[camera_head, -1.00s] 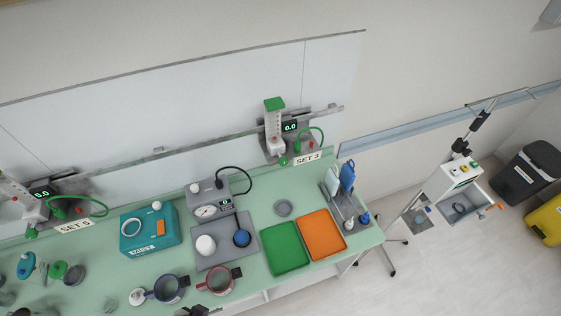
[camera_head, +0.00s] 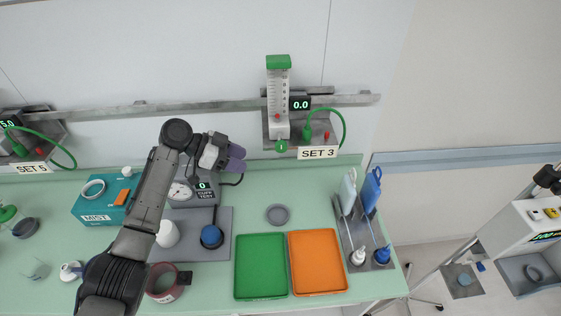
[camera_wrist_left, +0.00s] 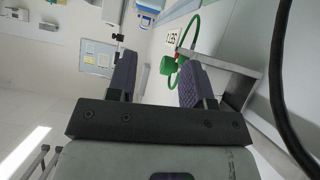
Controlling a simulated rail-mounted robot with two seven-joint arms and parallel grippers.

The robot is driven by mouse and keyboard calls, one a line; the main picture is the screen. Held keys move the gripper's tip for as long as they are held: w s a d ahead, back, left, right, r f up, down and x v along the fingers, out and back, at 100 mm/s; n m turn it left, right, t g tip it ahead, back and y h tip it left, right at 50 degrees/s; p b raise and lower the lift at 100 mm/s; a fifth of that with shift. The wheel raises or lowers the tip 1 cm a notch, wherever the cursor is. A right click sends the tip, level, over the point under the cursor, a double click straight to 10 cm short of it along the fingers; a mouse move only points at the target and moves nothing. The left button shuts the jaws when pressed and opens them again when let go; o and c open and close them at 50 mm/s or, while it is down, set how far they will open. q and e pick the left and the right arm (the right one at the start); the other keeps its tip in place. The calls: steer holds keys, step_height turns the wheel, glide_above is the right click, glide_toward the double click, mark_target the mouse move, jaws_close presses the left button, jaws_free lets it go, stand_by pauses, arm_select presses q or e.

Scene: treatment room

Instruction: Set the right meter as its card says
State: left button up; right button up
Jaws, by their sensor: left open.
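The right meter (camera_head: 279,100) is a clear upright tube with a green cap on the wall rail. Its red float sits low, and its display (camera_head: 300,104) reads 0.0. Its card (camera_head: 317,153) says SET 3. A green knob (camera_head: 281,146) is at its base; a green knob-like part (camera_wrist_left: 168,65) shows between the fingers in the left wrist view, with a partly readable card (camera_wrist_left: 172,40) beyond. My left gripper (camera_head: 238,158) is open and empty, left of the knob and apart from it. My right gripper is out of view.
A green hose (camera_head: 342,118) loops right of the meter.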

arm_select(q)
steer(key=m+h+b, duration=0.1)
steer(key=h+b, duration=0.1)
steer(key=b, duration=0.1)
glide_toward(277, 143)
steer(key=a, duration=0.2)
steer(key=x, duration=1.1)
steer(key=shift+s+d+r, duration=0.15)
steer(key=shift+d+r, duration=0.15)
steer(key=shift+d, duration=0.1)
steer(key=shift+x, duration=0.75)
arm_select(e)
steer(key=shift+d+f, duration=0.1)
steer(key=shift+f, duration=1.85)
